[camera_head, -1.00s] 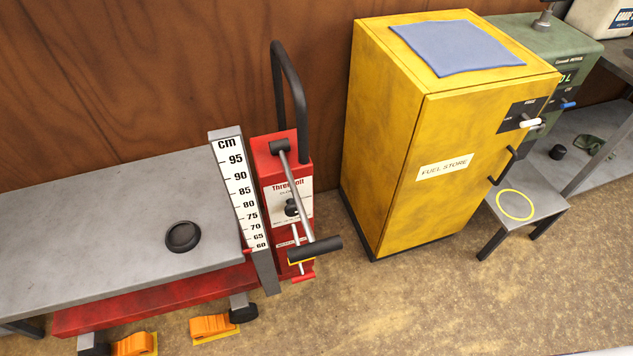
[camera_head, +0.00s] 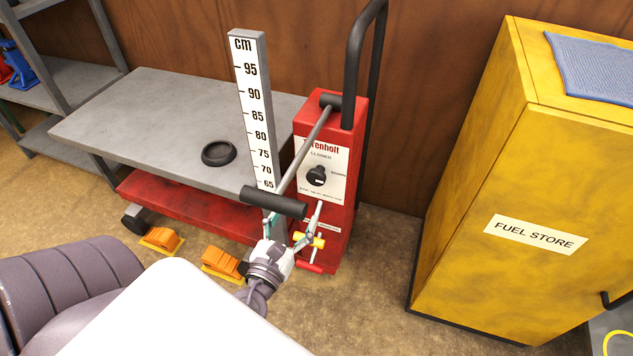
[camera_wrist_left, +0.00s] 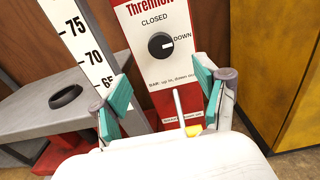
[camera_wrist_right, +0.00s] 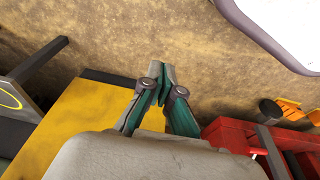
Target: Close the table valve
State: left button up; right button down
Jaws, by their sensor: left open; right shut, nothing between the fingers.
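The table valve is a round black knob (camera_head: 317,176) on the white label of the red lift column (camera_head: 337,125). In the left wrist view the knob (camera_wrist_left: 161,45) has its white mark pointing right, toward the word DOWN; CLOSED is printed above it. My left gripper (camera_head: 291,232) is open and empty, in front of the column and below the knob. In its wrist view the teal fingers (camera_wrist_left: 162,88) stand apart, left and right of the knob's line, not touching it. My right gripper (camera_wrist_right: 162,84) is shut and empty, over the floor and the yellow cabinet; the head view does not show it.
A grey bar with a black grip (camera_head: 273,203) slants in front of the column, close to my left gripper. A cm ruler (camera_head: 256,110) stands left of it, beside the grey lift table (camera_head: 150,118) with a black ring (camera_head: 218,153). The yellow fuel store (camera_head: 490,270) stands right.

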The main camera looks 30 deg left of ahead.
aim_at(315, 178)
pick_arm(q)
jog(key=p+x, duration=0.3)
jog(key=x, duration=0.9)
jog(key=shift+w+r, duration=0.2)
jog(key=shift+w, duration=0.1)
jog(key=shift+w+a+f, duration=0.1)
jog(key=shift+w, duration=0.45)
pick_arm(e)
jog(key=s+f, duration=0.4)
jog(key=f, duration=0.5)
jog(key=shift+s+d+g, duration=0.3)
jog(key=shift+s+d, duration=0.05)
jog(key=shift+s, duration=0.05)
jog(key=shift+f, duration=0.1)
pick_arm(q)
jog(key=c, duration=1.1)
jog(key=shift+c, duration=0.2)
